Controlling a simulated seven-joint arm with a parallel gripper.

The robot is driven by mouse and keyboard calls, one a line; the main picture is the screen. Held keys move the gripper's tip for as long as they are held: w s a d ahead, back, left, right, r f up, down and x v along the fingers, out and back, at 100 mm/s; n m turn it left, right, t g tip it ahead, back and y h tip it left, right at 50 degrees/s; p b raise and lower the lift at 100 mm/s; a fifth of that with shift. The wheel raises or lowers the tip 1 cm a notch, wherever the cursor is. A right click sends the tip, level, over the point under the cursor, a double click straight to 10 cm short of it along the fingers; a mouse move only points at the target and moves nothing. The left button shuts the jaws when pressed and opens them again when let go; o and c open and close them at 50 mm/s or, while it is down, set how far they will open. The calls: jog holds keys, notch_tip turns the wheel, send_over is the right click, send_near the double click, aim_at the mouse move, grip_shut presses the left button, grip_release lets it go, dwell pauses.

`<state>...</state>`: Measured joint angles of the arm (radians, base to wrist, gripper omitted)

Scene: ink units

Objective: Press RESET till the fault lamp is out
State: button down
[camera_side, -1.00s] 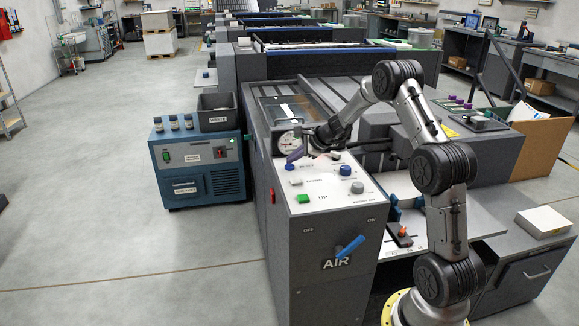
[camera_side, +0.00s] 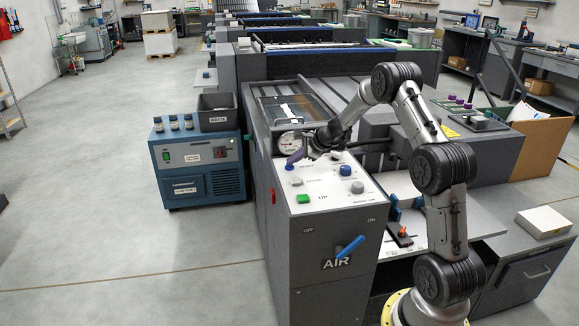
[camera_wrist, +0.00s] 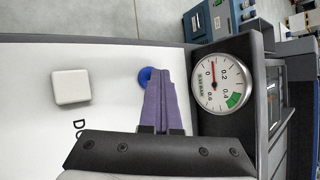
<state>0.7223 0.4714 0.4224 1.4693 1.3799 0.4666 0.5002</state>
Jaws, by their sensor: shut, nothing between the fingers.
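My gripper (camera_side: 293,158) has purple fingers, closed together and empty, over the far left corner of the white control panel (camera_side: 326,201). A round blue button (camera_side: 289,167) lies right below the fingertips. The small lettering beside it is too blurred to read surely as RESET. In the wrist view the fingertips (camera_wrist: 166,78) overlap the edge of the blue button (camera_wrist: 145,76) and hide part of it. I cannot tell whether they touch it. I cannot pick out a lit fault lamp in either view.
A pale square button (camera_wrist: 70,86) sits beside the blue one. A green button (camera_side: 303,198), another blue button (camera_side: 345,170) and a grey knob (camera_side: 357,187) are on the same panel. A dial gauge (camera_wrist: 221,84) stands close to the fingers. A blue AIR lever (camera_side: 350,247) is on the front.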

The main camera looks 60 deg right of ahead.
aim_at(293, 167)
jog(key=shift+r, duration=0.8)
jog(key=shift+r, duration=0.1)
jog(key=shift+r, duration=2.4)
